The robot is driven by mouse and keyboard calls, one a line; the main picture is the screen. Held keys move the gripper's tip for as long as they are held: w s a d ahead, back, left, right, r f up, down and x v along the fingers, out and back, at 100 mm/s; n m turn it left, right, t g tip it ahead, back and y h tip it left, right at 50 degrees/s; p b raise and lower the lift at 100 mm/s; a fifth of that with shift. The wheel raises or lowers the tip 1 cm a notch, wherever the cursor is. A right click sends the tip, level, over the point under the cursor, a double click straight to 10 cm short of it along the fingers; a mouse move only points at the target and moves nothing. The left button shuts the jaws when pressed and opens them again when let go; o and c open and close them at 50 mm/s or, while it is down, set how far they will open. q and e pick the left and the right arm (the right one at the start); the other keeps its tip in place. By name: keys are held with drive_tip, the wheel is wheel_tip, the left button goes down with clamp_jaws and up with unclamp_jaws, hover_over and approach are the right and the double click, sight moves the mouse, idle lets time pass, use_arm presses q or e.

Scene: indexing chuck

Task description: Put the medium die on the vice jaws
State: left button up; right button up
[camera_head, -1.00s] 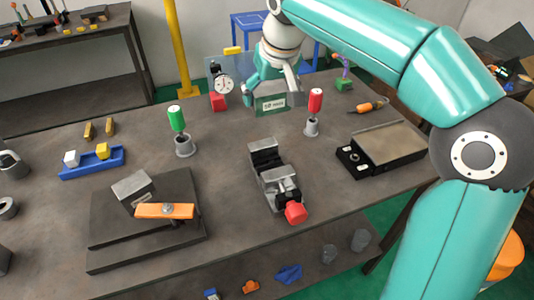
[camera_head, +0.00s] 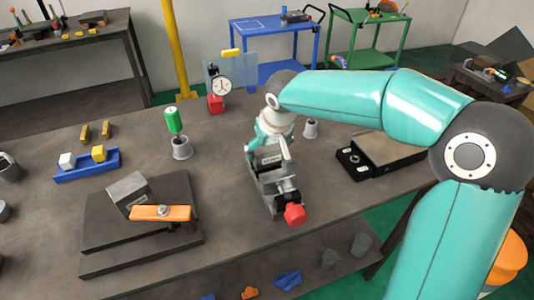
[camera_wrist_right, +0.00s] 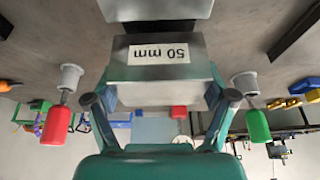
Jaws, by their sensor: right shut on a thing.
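My right gripper (camera_head: 268,147) is shut on a grey metal block, the die (camera_head: 268,162), which has a white label. In the right wrist view the label on the die (camera_wrist_right: 160,76) reads "50 mm", upside down, and the fingers (camera_wrist_right: 160,98) hold its two sides. The die is over the vice (camera_head: 268,192) and hides part of its jaws. I cannot tell whether it touches them. The vice has a red knob (camera_head: 295,214) at its near end. My left gripper is not in view.
A green-handled tool (camera_head: 174,121) stands in a grey cup to the left. A flat grey block with a black end (camera_head: 380,150) lies to the right. Bare tabletop surrounds the vice.

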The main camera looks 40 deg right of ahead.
drive_tip(key=shift+f, duration=0.6)
drive_tip(key=shift+w+f+b, duration=0.1)
drive_tip(key=shift+f+b, duration=0.25)
drive_tip(key=shift+b, duration=0.05)
drive_tip(key=o, duration=1.7)
drive_tip(key=shift+f, duration=0.1)
drive_tip(key=shift+r+p, duration=0.5)
drive_tip(key=v, duration=1.1)
drive_tip(key=shift+s+a+r, duration=0.1)
drive_tip(key=shift+s+r, duration=0.2)
drive_tip(key=shift+s, duration=0.1)
